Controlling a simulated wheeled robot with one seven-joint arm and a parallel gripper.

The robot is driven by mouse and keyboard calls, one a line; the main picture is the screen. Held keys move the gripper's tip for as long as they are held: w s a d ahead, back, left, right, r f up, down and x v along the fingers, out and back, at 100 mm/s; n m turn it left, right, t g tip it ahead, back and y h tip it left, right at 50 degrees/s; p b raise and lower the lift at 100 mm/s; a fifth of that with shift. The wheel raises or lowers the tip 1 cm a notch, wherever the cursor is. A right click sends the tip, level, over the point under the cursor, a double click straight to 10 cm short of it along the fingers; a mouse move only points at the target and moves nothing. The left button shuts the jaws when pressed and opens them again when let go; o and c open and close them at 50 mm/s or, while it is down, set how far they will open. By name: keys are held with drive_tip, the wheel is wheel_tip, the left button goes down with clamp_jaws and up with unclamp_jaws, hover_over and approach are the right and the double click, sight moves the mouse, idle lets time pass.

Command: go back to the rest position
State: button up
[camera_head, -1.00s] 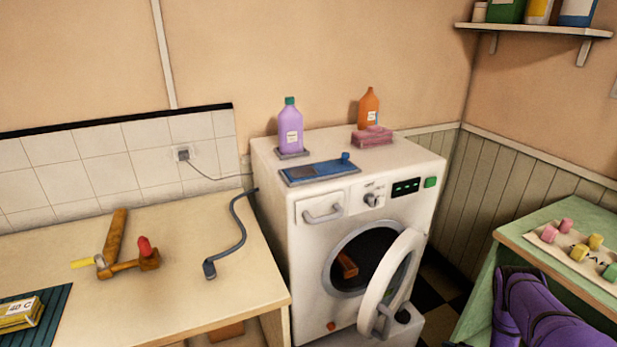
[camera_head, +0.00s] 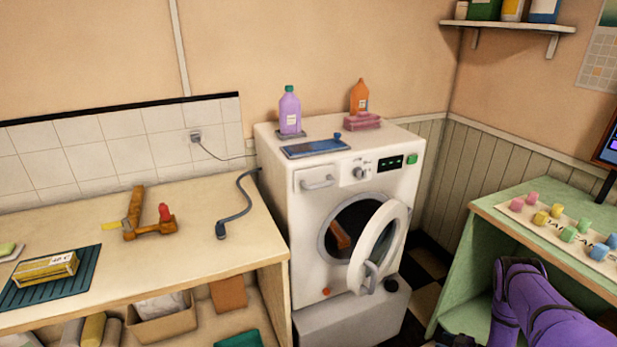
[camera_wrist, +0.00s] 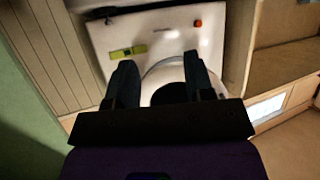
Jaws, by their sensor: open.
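My gripper (camera_wrist: 160,82) shows in the wrist view, its two dark fingers apart with nothing between them. Beyond the fingers in the wrist view is a white machine front with a round dark opening. In the head view the white washing machine (camera_head: 310,235) stands in the middle with its round door (camera_head: 380,245) swung open. A brown object (camera_head: 340,236) lies inside the drum; I cannot tell what it is.
A purple bottle (camera_head: 290,112), an orange bottle (camera_head: 359,97) and a pink sponge-like block (camera_head: 362,121) stand on the machine. A wooden counter (camera_head: 90,285) is on the left. A green table (camera_head: 480,207) with several coloured pieces is on the right, close to my arm.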

drive_tip(key=w+d+r+m+h, duration=0.1)
drive_tip(key=w+d+r+h, duration=0.25)
drive_tip(key=w+r, duration=0.85)
drive_tip(key=w+d+r+h, duration=0.35)
drive_tip(key=w+r, duration=0.45)
drive_tip(key=r, duration=0.8)
drive_tip(key=w+a+r+m+h, duration=0.1)
drive_tip(key=a+r+m+h, duration=0.1)
drive_tip(key=r, duration=1.4)
drive_tip(key=a+r+m+h, duration=0.2)
drive_tip(key=r, duration=1.4)
drive_tip(key=s+a+r+m+g, duration=0.1)
drive_tip(key=s+a+r, duration=0.6)
drive_tip(key=s+r, duration=0.35)
drive_tip(key=s+a+r+m+g, duration=0.1)
drive_tip(key=s+a+r+m, duration=0.1)
drive_tip(key=s+a+r, duration=0.65)
drive_tip(key=s+a+r+g, duration=0.1)
drive_tip(key=s+a, duration=0.2)
drive_tip(key=s, duration=0.7)
drive_tip(key=s+a+r+g+y, duration=0.1)
drive_tip(key=s+a+r, duration=0.1)
drive_tip(key=s, duration=0.8)
drive_tip(key=s+a+r+y, duration=0.1)
drive_tip(key=s+a, duration=0.4)
drive_tip(key=s, duration=0.5)
drive_tip(key=shift+s+r+g, duration=0.15)
drive_tip(key=shift+s+g, duration=0.2)
drive_tip(key=shift+g, duration=0.05)
